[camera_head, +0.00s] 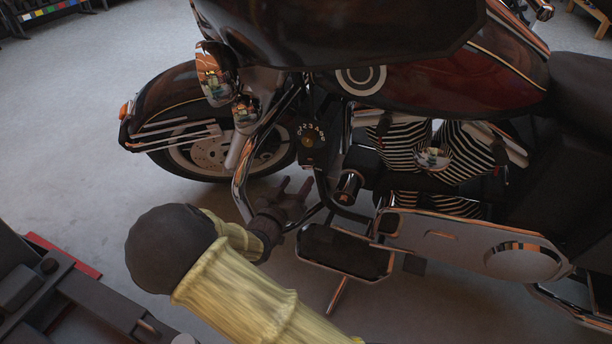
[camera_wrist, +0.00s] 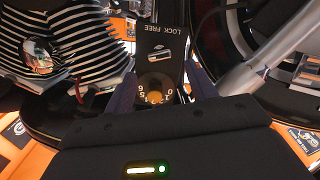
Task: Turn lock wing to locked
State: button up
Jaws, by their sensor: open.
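The lock wing (camera_wrist: 158,55) is a small silver bar on a black panel (camera_wrist: 163,17) in the wrist view. It lies roughly crosswise in the picture, its right end tilted up. The words LOCK and FREE are printed above it. In the head view the dial's black box (camera_head: 311,143) hangs by the motorcycle's front frame; I cannot make out the wing there. My gripper (camera_head: 297,187) is open and empty, below the box. In the wrist view its fingers (camera_wrist: 160,78) stand on either side of the dial.
The motorcycle (camera_head: 420,75) fills the right of the head view. Chrome tubes (camera_head: 244,175) run close left of my gripper, and a footboard (camera_head: 345,252) lies below right. Open floor (camera_head: 60,150) lies left.

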aim_at(307, 168)
jog(key=b+x, duration=0.2)
jog(key=x, duration=0.3)
jog(key=shift+w+d+f+b, duration=0.15)
jog(key=shift+w+b, duration=0.15)
jog(key=shift+b, duration=0.05)
jog(key=shift+w+d+r, duration=0.2)
jog(key=shift+w, duration=0.25)
jog(key=shift+s+a, duration=0.1)
jog(key=c, duration=1)
